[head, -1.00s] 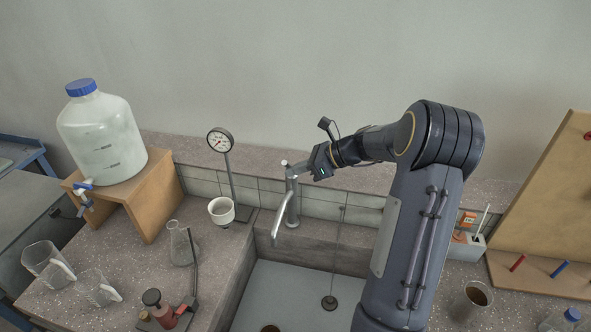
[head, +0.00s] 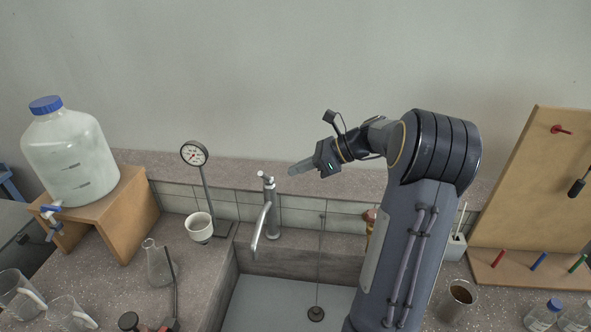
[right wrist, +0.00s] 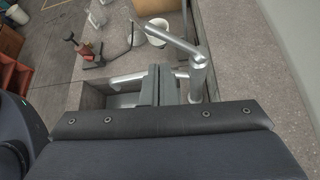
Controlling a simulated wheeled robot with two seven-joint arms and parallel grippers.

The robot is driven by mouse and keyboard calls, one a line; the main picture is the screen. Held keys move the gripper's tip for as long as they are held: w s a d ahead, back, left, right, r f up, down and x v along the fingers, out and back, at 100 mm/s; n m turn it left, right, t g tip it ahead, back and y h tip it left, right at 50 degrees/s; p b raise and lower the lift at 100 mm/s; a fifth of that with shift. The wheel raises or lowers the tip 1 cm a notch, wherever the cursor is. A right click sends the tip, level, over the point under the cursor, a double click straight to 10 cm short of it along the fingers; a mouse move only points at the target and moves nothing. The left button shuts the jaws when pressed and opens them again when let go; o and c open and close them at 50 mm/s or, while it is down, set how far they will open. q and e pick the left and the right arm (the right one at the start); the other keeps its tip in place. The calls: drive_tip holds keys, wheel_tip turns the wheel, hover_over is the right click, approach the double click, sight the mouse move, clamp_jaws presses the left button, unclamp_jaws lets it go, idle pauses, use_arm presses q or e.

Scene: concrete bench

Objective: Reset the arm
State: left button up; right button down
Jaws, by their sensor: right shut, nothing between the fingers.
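My right gripper (head: 302,167) is shut and empty. In the head view it points left, in the air just right of the top of the metal tap (head: 268,205), with a small gap between them. In the right wrist view the closed fingers (right wrist: 154,85) show in the middle, and the tap (right wrist: 197,80) stands just right of them. My right arm rises from the lower right of the head view and bends left at the elbow. My left gripper is in neither view.
The sink (head: 275,305) lies below the tap. Left stand a gauge on a post (head: 194,154), a white cup (head: 199,227), a glass flask (head: 159,266) and a large jug (head: 70,160) on a wooden stand (head: 128,215). Right are a pegboard (head: 530,190) and a brown-filled beaker (head: 457,298).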

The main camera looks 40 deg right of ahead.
idle(0.3)
drive_tip(key=s+a+r+n+g+h, duration=0.1)
drive_tip(key=s+a+r+n, duration=0.1)
drive_tip(key=s+a+n, duration=0.5)
drive_tip(key=s+a+r+n+g, duration=0.15)
drive_tip(key=s+a+n, duration=0.35)
drive_tip(key=a, duration=0.5)
drive_tip(key=s+a+f+n+h, duration=0.3)
drive_tip(key=s+a+f+n, duration=0.3)
drive_tip(key=s+n, duration=0.4)
drive_tip(key=n, duration=0.5)
drive_tip(key=shift+s+a+f+h, duration=0.2)
drive_tip(key=shift+s+a+h, duration=0.1)
drive_tip(key=shift+a, duration=0.05)
